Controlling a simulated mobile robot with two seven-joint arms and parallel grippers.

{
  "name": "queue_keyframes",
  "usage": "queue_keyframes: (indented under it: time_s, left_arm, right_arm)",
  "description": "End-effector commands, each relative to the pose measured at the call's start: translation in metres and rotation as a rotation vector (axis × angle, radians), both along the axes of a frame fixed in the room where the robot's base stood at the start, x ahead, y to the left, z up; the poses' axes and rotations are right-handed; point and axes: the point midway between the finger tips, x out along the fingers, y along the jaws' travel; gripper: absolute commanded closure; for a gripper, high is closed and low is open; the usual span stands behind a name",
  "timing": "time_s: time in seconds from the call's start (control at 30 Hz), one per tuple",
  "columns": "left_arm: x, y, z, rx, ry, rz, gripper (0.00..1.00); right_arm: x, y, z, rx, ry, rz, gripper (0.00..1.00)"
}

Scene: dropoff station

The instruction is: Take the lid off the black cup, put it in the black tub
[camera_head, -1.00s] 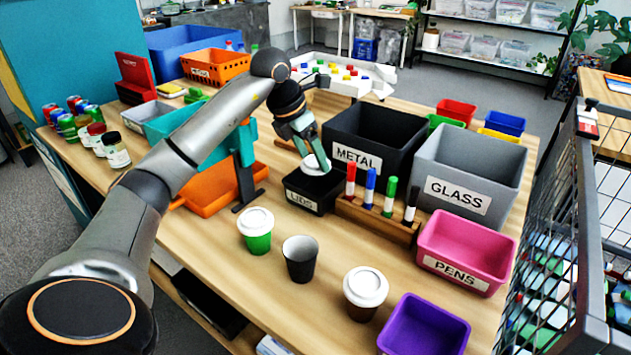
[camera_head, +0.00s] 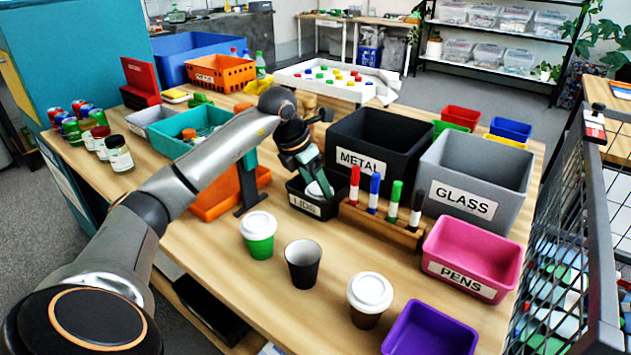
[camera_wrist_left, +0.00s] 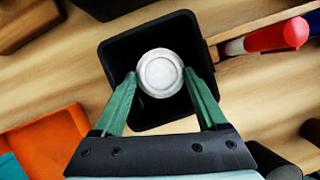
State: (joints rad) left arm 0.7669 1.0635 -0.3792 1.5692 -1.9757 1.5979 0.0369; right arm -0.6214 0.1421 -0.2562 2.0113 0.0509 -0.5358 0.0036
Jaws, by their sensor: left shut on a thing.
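The black cup (camera_head: 302,266) stands upright and open on the table, with no lid on it. The white lid (camera_head: 319,190) is between the fingers of my left gripper (camera_head: 317,186), inside the black tub (camera_head: 304,204) labelled LIDS. In the left wrist view the lid (camera_wrist_left: 160,73) sits between the green fingertips (camera_wrist_left: 160,82), over the tub's dark inside (camera_wrist_left: 120,65). The gripper is shut on the lid. Whether the lid touches the tub floor is hard to tell. My right gripper is not in view.
A lidded green cup (camera_head: 258,236) and a lidded brown cup (camera_head: 368,300) flank the black cup. A marker rack (camera_head: 380,226) stands right of the tub, and a large METAL bin (camera_head: 405,150) behind it. An orange tray (camera_head: 215,203) and its stand are on the left.

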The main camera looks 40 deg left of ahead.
Motion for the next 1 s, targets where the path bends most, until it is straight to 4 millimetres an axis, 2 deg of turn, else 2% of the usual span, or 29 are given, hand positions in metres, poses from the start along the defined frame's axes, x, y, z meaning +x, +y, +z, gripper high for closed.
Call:
queue_keyframes:
  time_s: [0.2, 0.23, 0.33, 0.37, 0.67, 0.83, 1.0]
  left_arm:
    - [0.0, 0.0, -0.005, 0.0, 0.001, 0.0, 0.92]
    - [0.0, 0.0, -0.004, 0.0, 0.001, 0.0, 0.24]
    - [0.0, 0.0, -0.004, 0.0, 0.001, 0.0, 0.13]
    - [0.0, 0.0, -0.004, 0.0, 0.001, 0.0, 0.11]
    - [0.0, 0.0, 0.0, -0.001, 0.0, 0.0, 0.11]
    - [-0.004, 0.002, 0.021, 0.002, -0.002, 0.001, 0.11]
    - [-0.019, 0.004, 0.058, 0.002, -0.004, 0.0, 0.11]
  right_arm:
    - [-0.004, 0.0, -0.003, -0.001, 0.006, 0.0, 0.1]
    - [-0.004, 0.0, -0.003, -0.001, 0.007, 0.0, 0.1]
    - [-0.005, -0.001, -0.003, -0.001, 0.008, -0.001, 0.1]
    - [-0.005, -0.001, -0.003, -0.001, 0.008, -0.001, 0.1]
    - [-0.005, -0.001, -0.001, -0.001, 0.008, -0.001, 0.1]
    - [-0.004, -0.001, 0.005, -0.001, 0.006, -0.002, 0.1]
    - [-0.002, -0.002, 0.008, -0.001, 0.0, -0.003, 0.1]
